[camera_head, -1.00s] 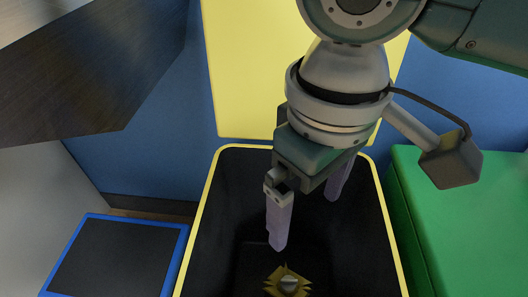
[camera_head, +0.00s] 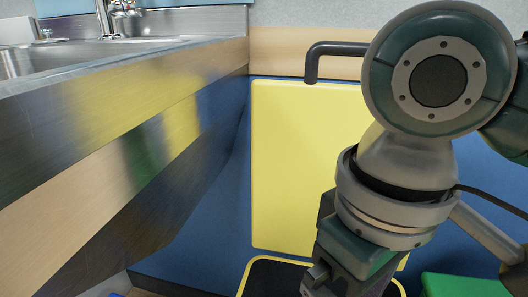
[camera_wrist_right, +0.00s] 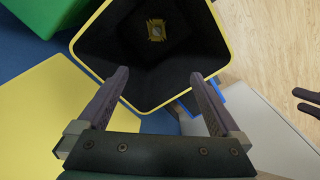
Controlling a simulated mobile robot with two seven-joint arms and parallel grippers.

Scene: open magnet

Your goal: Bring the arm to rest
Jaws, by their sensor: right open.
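My right gripper (camera_wrist_right: 152,82) is open in the right wrist view, with nothing between its two fingers. It points down over a black bin with a yellow rim (camera_wrist_right: 206,22). A small yellow object (camera_wrist_right: 156,30) lies on the bin's floor, well apart from the fingers. In the head view my right arm comes in from the right, and its fingers are below the picture's edge. The bin's rim (camera_head: 285,258) shows there at the bottom, partly behind the arm. My left gripper is not clearly in view in the head view.
A yellow panel (camera_head: 305,170) stands behind the bin, with a dark handle (camera_head: 338,48) above it. A counter with a metal sink (camera_head: 110,58) juts in at the left. A green box top (camera_head: 462,285) is at the lower right. Wood floor (camera_wrist_right: 270,40) shows beyond the bin.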

